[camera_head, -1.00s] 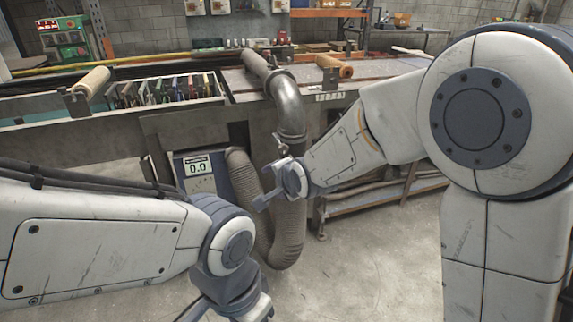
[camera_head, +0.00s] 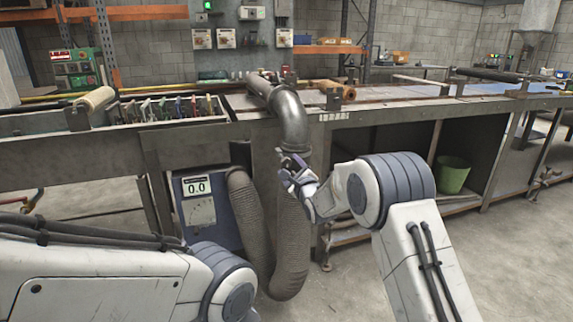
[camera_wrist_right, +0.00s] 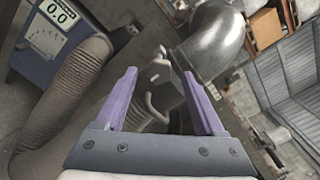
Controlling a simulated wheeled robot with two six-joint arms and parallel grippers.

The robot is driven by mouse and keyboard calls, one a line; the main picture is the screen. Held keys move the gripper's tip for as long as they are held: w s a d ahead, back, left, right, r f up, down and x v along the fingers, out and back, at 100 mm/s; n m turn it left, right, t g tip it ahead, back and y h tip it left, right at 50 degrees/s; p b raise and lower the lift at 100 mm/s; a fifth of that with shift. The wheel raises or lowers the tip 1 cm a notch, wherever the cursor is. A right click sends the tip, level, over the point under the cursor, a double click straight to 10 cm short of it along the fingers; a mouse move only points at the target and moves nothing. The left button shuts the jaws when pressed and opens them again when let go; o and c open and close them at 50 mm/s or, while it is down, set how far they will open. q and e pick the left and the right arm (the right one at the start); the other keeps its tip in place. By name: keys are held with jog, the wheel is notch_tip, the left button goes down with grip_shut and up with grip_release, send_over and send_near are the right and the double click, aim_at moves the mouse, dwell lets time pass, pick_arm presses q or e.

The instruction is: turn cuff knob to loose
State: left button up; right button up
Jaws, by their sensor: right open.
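A bent metal pipe (camera_head: 291,118) comes over the bench edge, and a ribbed hose (camera_head: 290,235) hangs below it; both also show in the right wrist view, as the shiny pipe (camera_wrist_right: 216,38) and the hose (camera_wrist_right: 75,85). The joint between them is largely hidden by my right gripper (camera_head: 290,166) in the head view. In the right wrist view a small grey fitting (camera_wrist_right: 160,72), apparently the cuff knob, shows between the open purple fingers (camera_wrist_right: 158,80). Contact with it cannot be told. My left gripper is out of view; only its arm shows.
A blue box (camera_head: 200,212) with a display reading 0.0 stands left of the hose. The long bench (camera_head: 75,150) runs behind, with a rack of coloured items on its left. A green bucket (camera_head: 453,175) sits under the bench at right.

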aim_at(287, 163)
jog(key=shift+x, duration=1.95)
grip_shut()
